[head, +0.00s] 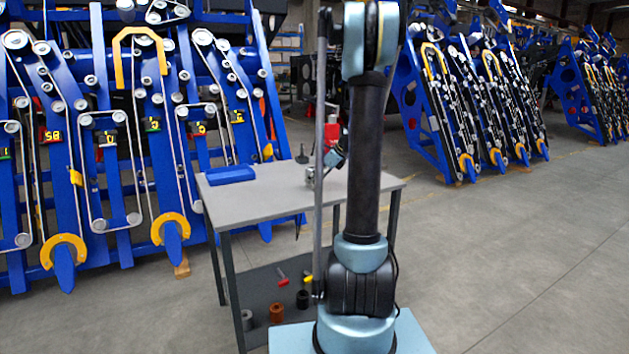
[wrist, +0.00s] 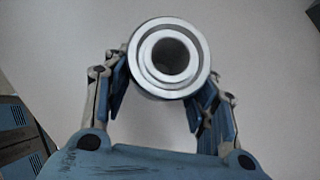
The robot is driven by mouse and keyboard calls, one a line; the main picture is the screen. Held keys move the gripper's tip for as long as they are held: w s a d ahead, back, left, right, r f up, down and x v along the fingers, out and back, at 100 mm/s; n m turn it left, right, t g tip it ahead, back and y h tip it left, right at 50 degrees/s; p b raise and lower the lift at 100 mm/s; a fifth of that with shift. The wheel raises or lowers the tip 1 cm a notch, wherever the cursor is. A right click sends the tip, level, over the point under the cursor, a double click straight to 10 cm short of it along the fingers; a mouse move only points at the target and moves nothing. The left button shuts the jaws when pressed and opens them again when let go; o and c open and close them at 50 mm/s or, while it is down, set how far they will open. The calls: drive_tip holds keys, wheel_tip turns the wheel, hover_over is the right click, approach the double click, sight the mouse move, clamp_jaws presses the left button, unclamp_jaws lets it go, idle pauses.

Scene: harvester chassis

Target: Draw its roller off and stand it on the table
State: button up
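In the wrist view a silver roller (wrist: 143,54) shows its round end face with a dark bore toward the camera. My gripper (wrist: 168,88) has one finger on each side of it, and the fingers look closed against its sides. The fingertips are partly hidden behind the roller. In the head view my gripper (head: 333,157) is over the right part of the grey table (head: 262,199), mostly behind my arm. A small silver thing at it, likely the roller (head: 310,174), shows close to the tabletop. I cannot tell whether it touches the table.
A blue box (head: 231,174) lies at the table's back left. A small dark upright item (head: 301,155) stands near the back edge. The lower shelf holds several rollers, one brown (head: 276,312), and red-handled tools (head: 282,278). Blue harvester chassis (head: 120,130) rise behind. The tabletop's front left is clear.

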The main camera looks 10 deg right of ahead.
drive_tip(key=o, duration=0.5)
drive_tip(key=shift+d, duration=0.1)
drive_tip(key=v, duration=1.1)
drive_tip(key=shift+s+d+r, duration=0.1)
drive_tip(key=shift+d+r, duration=0.05)
drive_tip(key=shift+r, duration=0.2)
